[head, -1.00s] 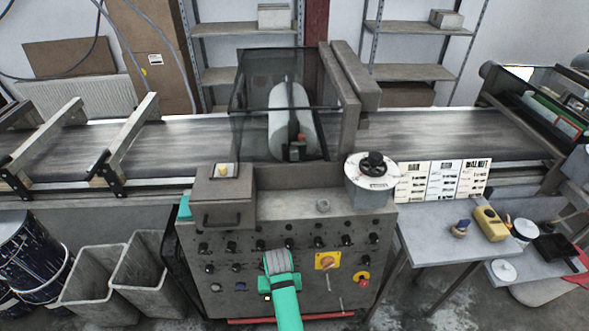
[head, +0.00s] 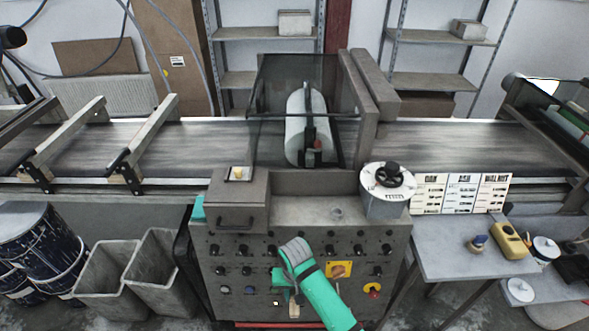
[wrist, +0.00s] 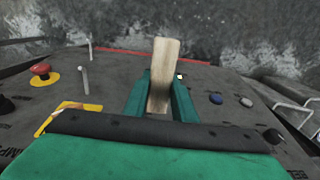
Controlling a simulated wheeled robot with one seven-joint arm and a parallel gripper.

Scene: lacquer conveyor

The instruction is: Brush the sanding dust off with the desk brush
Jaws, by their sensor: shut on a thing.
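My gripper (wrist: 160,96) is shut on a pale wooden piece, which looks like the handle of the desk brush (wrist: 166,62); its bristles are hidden. In the head view the wooden piece (head: 294,311) shows below my gripper (head: 288,284), in front of the machine's control panel. Whether it touches the panel is unclear. The conveyor belt (head: 200,147) carries pale grey streaks; I cannot tell whether these are sanding dust.
The control panel (head: 228,258) has knobs and a red button (head: 374,289). Grey bins (head: 108,275) stand left. Slanted rails (head: 140,140) cross the left belt.

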